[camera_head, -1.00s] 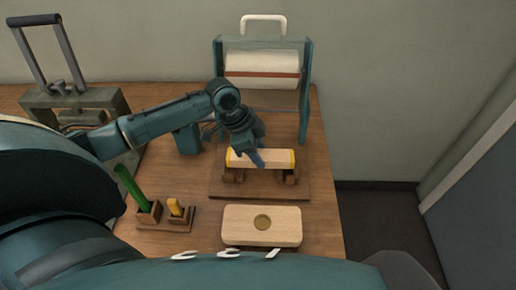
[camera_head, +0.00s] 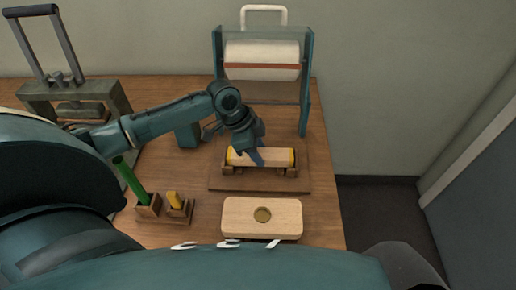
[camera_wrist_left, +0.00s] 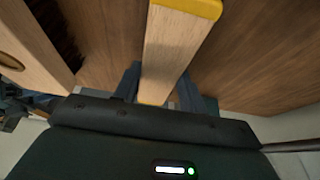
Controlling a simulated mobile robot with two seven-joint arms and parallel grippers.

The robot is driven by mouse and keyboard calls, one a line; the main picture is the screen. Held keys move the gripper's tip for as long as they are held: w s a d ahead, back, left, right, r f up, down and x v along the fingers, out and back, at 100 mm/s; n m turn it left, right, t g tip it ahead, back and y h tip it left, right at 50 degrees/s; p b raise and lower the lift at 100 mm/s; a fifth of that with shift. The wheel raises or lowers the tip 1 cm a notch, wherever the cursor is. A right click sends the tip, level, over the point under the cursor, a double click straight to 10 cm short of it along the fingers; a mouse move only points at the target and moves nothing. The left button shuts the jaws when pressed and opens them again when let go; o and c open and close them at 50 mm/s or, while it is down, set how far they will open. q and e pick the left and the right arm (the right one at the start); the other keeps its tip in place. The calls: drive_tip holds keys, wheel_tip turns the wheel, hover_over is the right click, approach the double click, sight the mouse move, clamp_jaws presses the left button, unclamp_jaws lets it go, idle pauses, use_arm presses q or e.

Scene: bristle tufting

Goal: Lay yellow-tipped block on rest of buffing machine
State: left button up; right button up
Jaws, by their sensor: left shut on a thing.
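The yellow-tipped block (camera_head: 273,157) is a pale wooden bar with a yellow band at each end. It lies level across the rest (camera_head: 289,171), a pair of brown supports on the base of the buffing machine (camera_head: 308,90). I cannot tell whether it fully touches both supports. My left gripper (camera_head: 257,157) is shut on the block near its middle, from above. In the left wrist view the block (camera_wrist_left: 178,50) passes between the two fingers (camera_wrist_left: 158,88). My right gripper is not in view.
A teal-framed machine with a white roller (camera_head: 262,60) stands behind the block. A wooden board with a round inset (camera_head: 238,217) lies in front. A grey press (camera_head: 75,95) stands at back left.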

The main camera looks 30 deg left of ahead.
use_arm(q)
drive_tip(key=shift+s+d+f, duration=0.1)
drive_tip(key=shift+d+f, duration=0.05)
drive_tip(key=shift+f, duration=0.4)
idle(0.4)
drive_tip(key=o, duration=1.6)
drive_tip(key=shift+s+f, duration=0.1)
drive_tip(key=shift+c, duration=0.2)
drive_tip(key=shift+p+v, duration=0.75)
drive_tip(key=shift+v, duration=0.05)
drive_tip(key=p+v, duration=0.4)
drive_tip(key=shift+r, duration=0.2)
drive_tip(key=shift+v, duration=1.15)
